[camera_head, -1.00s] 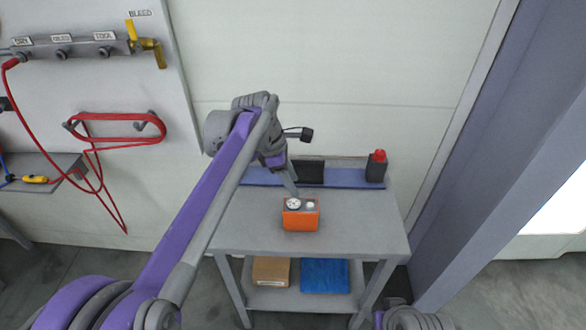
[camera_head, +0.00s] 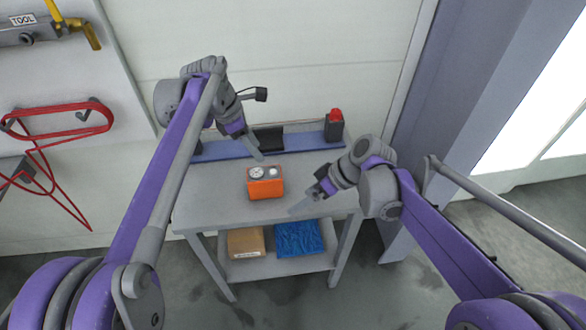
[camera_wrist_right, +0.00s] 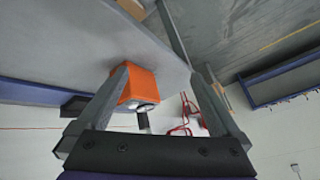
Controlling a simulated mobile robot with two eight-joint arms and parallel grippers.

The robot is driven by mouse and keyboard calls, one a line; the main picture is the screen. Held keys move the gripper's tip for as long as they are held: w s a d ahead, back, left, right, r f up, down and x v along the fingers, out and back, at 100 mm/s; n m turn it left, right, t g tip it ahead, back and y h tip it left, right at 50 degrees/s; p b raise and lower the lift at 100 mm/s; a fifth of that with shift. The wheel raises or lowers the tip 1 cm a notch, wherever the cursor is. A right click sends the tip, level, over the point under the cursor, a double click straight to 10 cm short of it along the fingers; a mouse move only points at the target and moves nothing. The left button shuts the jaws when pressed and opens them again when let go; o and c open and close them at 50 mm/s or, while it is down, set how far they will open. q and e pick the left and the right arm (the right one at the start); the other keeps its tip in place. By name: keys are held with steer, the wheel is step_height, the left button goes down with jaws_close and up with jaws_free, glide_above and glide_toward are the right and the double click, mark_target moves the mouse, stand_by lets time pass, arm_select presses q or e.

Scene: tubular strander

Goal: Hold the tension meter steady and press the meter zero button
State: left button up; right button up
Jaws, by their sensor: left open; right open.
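The orange tension meter (camera_head: 265,188) stands on the grey table, with a round dial and a lighter round button on its top face. My left gripper (camera_head: 257,156) is open, just behind and above the meter, apart from it as far as I can tell. My right gripper (camera_head: 298,208) is open and empty, to the right of the meter, its fingers pointing left toward it. In the right wrist view the meter (camera_wrist_right: 139,84) appears between the open fingers, nearer the left finger, with its round top parts at its lower edge. Whether that finger touches it is unclear.
A blue rail (camera_head: 300,140) runs along the table's back, with a dark block (camera_head: 268,140) and a red-topped dark device (camera_head: 335,127). The shelf below holds a cardboard box (camera_head: 245,242) and a blue bundle (camera_head: 298,238). A purple-grey column stands at the right.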

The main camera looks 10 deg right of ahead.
mark_target(260, 182)
steer(key=w+f+n+y, duration=0.1)
steer(key=w+n, duration=0.1)
steer(key=w, duration=0.1)
steer(key=w+f+n+g+y, duration=0.1)
steer(key=w+n+y, duration=0.1)
steer(key=w+n, duration=0.1)
steer(key=w+a+f+n+y, duration=0.1)
steer(key=w+n+y, duration=0.1)
steer(key=w, duration=0.3)
steer(key=shift+g, duration=0.3)
steer(key=shift+w+n+y, duration=0.3)
steer(key=shift+n+y, duration=0.2)
steer(key=shift+n, duration=0.1)
steer(key=shift+w+a+n+g+y, duration=0.2)
steer(key=shift+n+g+y, duration=0.1)
steer(key=shift+n, duration=0.1)
steer(key=x, duration=1)
steer(key=shift+a, duration=0.4)
jaws_close()
arm_select(q)
jaws_close()
